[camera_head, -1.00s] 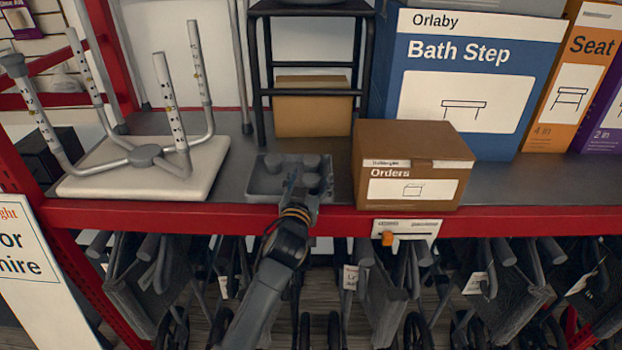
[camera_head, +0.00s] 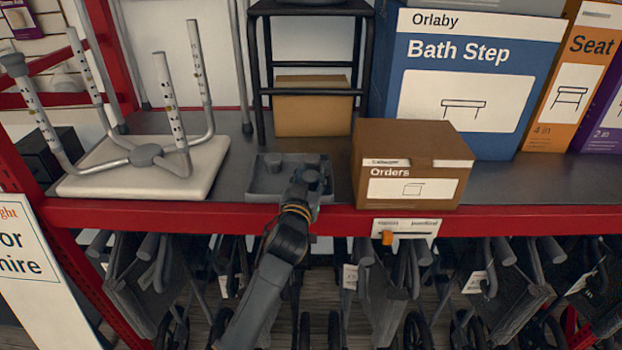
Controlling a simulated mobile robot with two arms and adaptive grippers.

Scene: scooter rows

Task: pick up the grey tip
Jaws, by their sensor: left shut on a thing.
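A shallow grey tray (camera_head: 259,191) holding grey rubber tips sits at the front of the shelf. One grey tip (camera_head: 274,163) shows at the tray's back left. My left gripper (camera_head: 310,179) reaches into the tray's right half and is shut on a grey tip, which the fingers mostly hide. I cannot tell whether that tip is clear of the tray floor. An upturned white stool (camera_head: 103,182) lies left of the tray; its left leg has a dark tip (camera_head: 13,60) on its end. My right gripper is not in view.
A brown Orders box (camera_head: 413,148) stands close right of the tray. A black frame (camera_head: 256,70) and a cardboard box (camera_head: 310,110) stand behind. A red shelf edge (camera_head: 180,217) runs along the front, with folded scooters or walkers below.

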